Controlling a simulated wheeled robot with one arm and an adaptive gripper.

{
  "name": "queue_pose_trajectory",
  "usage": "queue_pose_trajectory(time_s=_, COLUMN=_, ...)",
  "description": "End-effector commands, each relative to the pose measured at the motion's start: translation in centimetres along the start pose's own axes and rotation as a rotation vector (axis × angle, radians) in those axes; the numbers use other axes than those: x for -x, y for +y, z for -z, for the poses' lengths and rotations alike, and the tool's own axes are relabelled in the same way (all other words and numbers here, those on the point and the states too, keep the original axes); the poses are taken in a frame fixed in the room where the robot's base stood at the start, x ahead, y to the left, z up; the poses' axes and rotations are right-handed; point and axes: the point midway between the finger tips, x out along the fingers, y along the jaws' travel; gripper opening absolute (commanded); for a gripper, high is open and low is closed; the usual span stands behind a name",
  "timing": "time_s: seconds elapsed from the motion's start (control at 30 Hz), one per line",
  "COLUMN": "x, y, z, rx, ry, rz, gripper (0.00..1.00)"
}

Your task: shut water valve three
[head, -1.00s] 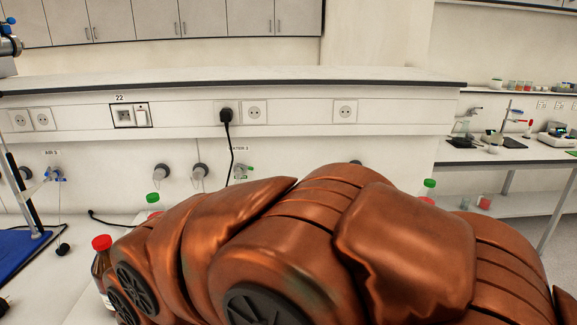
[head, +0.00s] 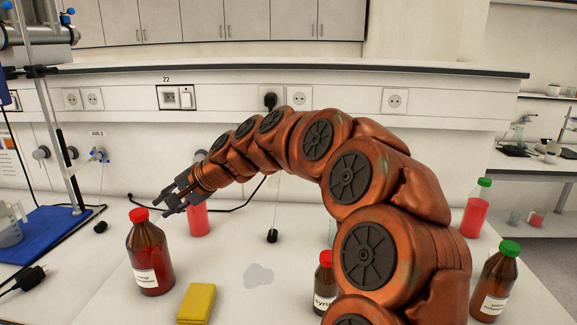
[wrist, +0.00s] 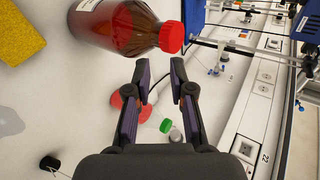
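Water valve three does not show now; my arm covers that part of the wall in the head view. The blue-handled valve (head: 98,155) under the AIR 3 label is visible at left, and it also shows in the wrist view (wrist: 219,64). My gripper (head: 174,200) is open and empty, left of the arm and above the bench. It is close to the red cap of an amber bottle (head: 149,258). In the wrist view the open fingers (wrist: 160,82) have the amber bottle (wrist: 118,25) beside them. A red bottle (head: 199,220) stands just behind the gripper.
A stand on a blue base (head: 45,232) is at left. A yellow sponge (head: 196,303), a clear puddle (head: 258,275) and a syrup bottle (head: 324,285) are in front. A green-capped amber bottle (head: 495,280) and a red bottle (head: 475,212) stand at right. A black cord crosses the bench.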

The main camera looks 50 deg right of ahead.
Motion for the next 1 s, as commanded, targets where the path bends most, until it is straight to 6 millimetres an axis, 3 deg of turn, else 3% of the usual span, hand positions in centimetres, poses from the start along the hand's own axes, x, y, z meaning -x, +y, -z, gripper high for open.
queue_pose_trajectory(time_s=0.03, x=0.1, y=0.3, z=4.1, rx=-0.083, ry=0.056, rz=0.06, gripper=0.22)
queue_pose_trajectory(time_s=0.17, x=2.7, y=1.1, z=14.0, rx=-0.292, ry=0.195, rz=0.21, gripper=0.22)
queue_pose_trajectory(time_s=0.3, x=7.2, y=4.5, z=24.4, rx=-0.512, ry=0.356, rz=0.368, gripper=0.22)
queue_pose_trajectory(time_s=0.43, x=11.8, y=8.7, z=31.7, rx=-0.669, ry=0.486, rz=0.487, gripper=0.22)
queue_pose_trajectory(time_s=0.53, x=14.4, y=11.5, z=35.0, rx=-0.751, ry=0.553, rz=0.547, gripper=0.22)
queue_pose_trajectory(time_s=0.7, x=17.2, y=14.0, z=37.8, rx=-0.817, ry=0.617, rz=0.603, gripper=0.22)
queue_pose_trajectory(time_s=1.0, x=16.0, y=13.8, z=39.4, rx=-0.826, ry=0.621, rz=0.604, gripper=0.22)
